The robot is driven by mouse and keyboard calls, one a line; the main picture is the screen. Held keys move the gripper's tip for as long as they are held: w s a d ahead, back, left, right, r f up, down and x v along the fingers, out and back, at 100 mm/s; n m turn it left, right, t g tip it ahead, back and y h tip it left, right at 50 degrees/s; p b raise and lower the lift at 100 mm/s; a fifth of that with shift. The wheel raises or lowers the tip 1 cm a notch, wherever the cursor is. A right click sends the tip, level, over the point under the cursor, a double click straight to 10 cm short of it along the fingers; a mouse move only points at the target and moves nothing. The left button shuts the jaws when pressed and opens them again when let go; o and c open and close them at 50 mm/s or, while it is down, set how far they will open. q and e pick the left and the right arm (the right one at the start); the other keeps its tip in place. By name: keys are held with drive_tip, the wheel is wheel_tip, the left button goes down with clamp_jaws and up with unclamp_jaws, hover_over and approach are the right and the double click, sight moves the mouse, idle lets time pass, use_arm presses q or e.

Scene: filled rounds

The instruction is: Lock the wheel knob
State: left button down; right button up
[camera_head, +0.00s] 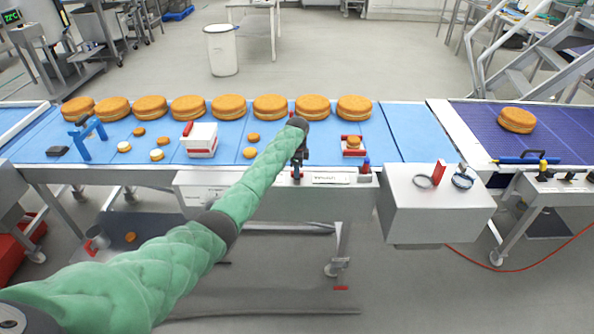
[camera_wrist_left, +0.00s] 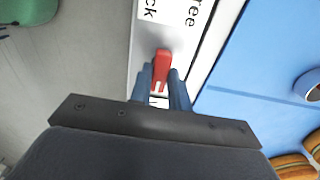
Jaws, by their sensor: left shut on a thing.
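The wheel knob (camera_wrist_left: 162,62) is a small red lever on a grey-white panel strip in the left wrist view. Its long side runs up and down in that view, with a white mark near its lower end. Labels ending in "ck" (camera_wrist_left: 148,10) and "ree" (camera_wrist_left: 195,18) are partly cut off above it. My left gripper (camera_wrist_left: 162,78) has its blue fingers on both sides of the knob, shut on it. In the head view my left gripper (camera_head: 298,163) is at the conveyor's front edge, and the arm hides most of the knob there.
Several large round buns (camera_head: 230,107) line the back of the blue conveyor (camera_head: 390,125). A white box with a red top (camera_head: 201,140) and small discs stand left of my gripper. A grey control box (camera_head: 435,205) juts out at right, beside a purple conveyor (camera_head: 480,125).

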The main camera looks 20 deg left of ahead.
use_arm(q)
drive_tip(key=shift+r, duration=0.15)
use_arm(e)
drive_tip(key=shift+a, duration=0.1)
use_arm(q)
drive_tip(key=c, duration=1.3)
unclamp_jaws()
use_arm(e)
drive_tip(key=shift+a, duration=0.1)
use_arm(q)
drive_tip(key=shift+r+b, duration=0.2)
drive_tip(key=shift+b, duration=0.1)
wheel_tip(320, 180, up, 5)
drive_tip(key=b, duration=0.2)
drive_tip(key=shift+f+b, duration=0.1)
drive_tip(key=shift+b, duration=0.2)
drive_tip(key=shift+r+b, duration=0.3)
drive_tip(key=shift+r, duration=0.95)
use_arm(e)
drive_tip(key=shift+w+a+f, duration=0.15)
drive_tip(key=shift+w+f, duration=1.2)
drive_tip(key=shift+w, duration=0.3)
